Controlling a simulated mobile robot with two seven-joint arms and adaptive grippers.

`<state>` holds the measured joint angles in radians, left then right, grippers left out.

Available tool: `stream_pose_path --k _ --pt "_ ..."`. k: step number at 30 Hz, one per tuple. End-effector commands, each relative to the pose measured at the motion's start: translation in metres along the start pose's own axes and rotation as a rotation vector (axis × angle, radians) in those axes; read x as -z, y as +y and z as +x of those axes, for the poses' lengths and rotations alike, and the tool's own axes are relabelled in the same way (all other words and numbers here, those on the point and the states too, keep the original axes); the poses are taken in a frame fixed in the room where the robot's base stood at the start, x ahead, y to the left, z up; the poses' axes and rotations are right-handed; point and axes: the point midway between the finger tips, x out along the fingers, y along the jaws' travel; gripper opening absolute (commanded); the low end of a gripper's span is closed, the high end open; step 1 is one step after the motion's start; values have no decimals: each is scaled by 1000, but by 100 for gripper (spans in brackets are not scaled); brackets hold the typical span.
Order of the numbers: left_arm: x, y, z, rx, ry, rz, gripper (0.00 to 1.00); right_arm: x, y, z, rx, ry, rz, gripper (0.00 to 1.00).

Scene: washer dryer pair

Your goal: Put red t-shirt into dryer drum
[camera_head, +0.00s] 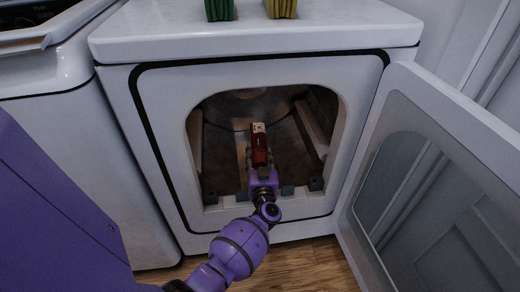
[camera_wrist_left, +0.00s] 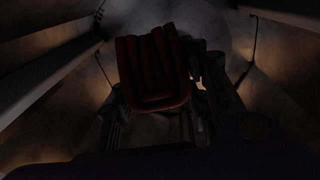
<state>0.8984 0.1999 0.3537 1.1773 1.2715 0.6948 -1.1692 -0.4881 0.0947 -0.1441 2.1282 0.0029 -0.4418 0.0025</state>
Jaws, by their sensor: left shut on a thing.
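The red t-shirt (camera_head: 260,150) is a small folded bundle inside the opening of the white dryer (camera_head: 230,72). My left gripper (camera_head: 260,162) reaches through the opening and is shut on the t-shirt. In the left wrist view the folded t-shirt (camera_wrist_left: 153,68) shows dark red between the gripper fingers (camera_wrist_left: 155,90). The dryer drum (camera_head: 218,115) is dim, with its back wall behind the t-shirt. Whether the t-shirt touches the drum floor cannot be told. The dryer door (camera_head: 440,110) stands open to the right. My right gripper is not in view.
A green folded item (camera_head: 219,9) and a yellow folded item (camera_head: 281,8) sit on top of the dryer. A white washer (camera_head: 70,125) stands at the left. Wood floor (camera_head: 315,265) shows below.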

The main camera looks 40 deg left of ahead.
Motion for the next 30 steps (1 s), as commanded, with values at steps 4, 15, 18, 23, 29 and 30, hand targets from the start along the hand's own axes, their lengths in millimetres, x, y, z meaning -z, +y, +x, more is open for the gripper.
stream_pose_path --k 4,15,18,23,29,30 --pt "1 0 0 0 2 0 51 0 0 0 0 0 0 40" --pt "0 0 0 0 0 0 65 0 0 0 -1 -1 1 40" --pt "0 0 -3 0 -1 -1 65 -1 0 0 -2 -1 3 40" --pt "-2 0 -25 0 -3 -2 65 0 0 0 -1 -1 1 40" --pt "-1 0 -68 1 -3 -2 65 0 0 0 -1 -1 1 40" --pt "-1 0 -77 1 -3 -2 65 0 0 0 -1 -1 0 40"
